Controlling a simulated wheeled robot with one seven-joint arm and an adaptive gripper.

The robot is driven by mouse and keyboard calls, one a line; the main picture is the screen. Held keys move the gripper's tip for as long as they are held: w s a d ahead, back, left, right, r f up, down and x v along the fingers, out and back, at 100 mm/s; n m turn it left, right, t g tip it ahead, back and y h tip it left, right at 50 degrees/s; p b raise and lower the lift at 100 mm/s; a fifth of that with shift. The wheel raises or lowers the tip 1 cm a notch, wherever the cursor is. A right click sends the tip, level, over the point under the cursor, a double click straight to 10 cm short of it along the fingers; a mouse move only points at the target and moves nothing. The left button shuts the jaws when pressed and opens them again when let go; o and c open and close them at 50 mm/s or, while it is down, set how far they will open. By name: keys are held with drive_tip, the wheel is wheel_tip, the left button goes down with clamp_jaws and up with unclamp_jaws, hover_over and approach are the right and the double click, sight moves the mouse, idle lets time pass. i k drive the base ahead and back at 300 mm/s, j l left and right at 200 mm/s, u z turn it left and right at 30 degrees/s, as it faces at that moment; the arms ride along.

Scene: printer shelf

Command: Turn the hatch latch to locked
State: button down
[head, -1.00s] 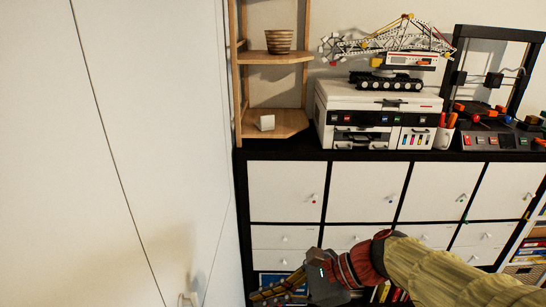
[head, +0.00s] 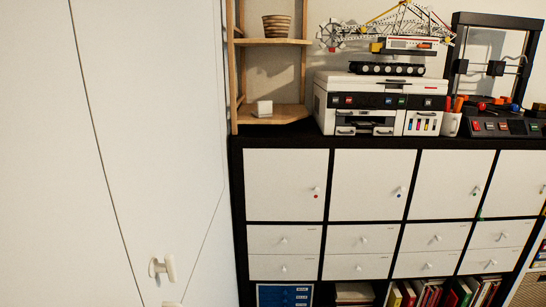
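A small white latch-like handle (head: 162,268) sits on the tall white panel (head: 150,130) at the left, low in the head view. Its pale grip stands roughly upright. I cannot tell from this view whether it is the hatch latch or whether it is locked. Part of another pale fitting (head: 171,304) shows below it, cut off by the bottom edge. My gripper is out of view.
A black-framed cabinet (head: 237,210) with white doors and drawers stands to the right. On it are a wooden shelf (head: 272,115), a printer (head: 378,101) with a model crane above, and a 3D printer (head: 490,70). Books and files fill the bottom row.

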sight(169, 267)
drive_tip(key=j+u, duration=0.15)
drive_tip(key=u, duration=1.35)
